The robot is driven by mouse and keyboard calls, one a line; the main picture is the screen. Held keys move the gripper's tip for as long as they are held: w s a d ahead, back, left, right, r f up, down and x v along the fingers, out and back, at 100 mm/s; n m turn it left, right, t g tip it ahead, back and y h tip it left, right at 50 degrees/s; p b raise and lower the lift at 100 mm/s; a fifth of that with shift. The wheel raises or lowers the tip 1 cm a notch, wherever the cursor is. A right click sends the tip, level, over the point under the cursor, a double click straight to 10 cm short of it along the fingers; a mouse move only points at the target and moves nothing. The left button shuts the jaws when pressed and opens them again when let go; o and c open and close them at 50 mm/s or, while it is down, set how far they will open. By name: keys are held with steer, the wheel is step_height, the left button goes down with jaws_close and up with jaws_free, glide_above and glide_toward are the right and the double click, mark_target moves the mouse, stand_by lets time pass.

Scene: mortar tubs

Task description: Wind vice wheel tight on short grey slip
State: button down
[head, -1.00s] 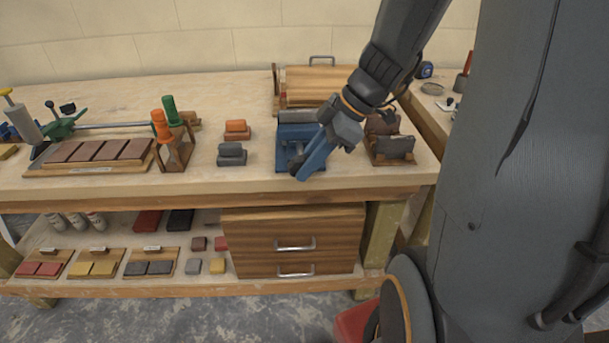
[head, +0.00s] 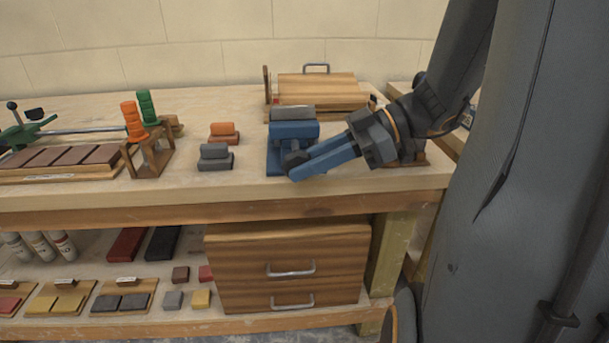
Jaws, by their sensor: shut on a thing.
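The blue vice (head: 285,132) stands near the front edge of the bench, right of centre. A short grey slip (head: 293,113) lies along its top, between the jaws as far as I can see; any gap at the jaws is too small to tell. The dark vice wheel (head: 292,158) is on the vice's front, partly covered by my fingers. My gripper (head: 297,164) reaches in from the right with blue fingers and is shut on the wheel. My arm hides what lies right of the vice.
Grey blocks (head: 214,157) and orange blocks (head: 224,133) sit left of the vice. A wooden rack (head: 150,157) holds orange-handled and green-handled tools. A drawer unit (head: 290,265) is below. Bench between blocks and vice is clear.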

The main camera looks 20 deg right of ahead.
steer(key=shift+s+a+f+y+b, duration=0.15)
steer(key=shift+s+f+y+b, duration=0.15)
steer(key=shift+y+b, duration=0.35)
steer(key=shift+r, duration=0.1)
steer(key=c, duration=1.6)
jaws_free()
steer(key=shift+c, duration=0.2)
steer(key=shift+r, duration=0.1)
steer(key=shift+d+r, duration=0.1)
steer(key=shift+d, duration=0.3)
steer(key=v, duration=0.7)
steer(key=shift+s, duration=0.2)
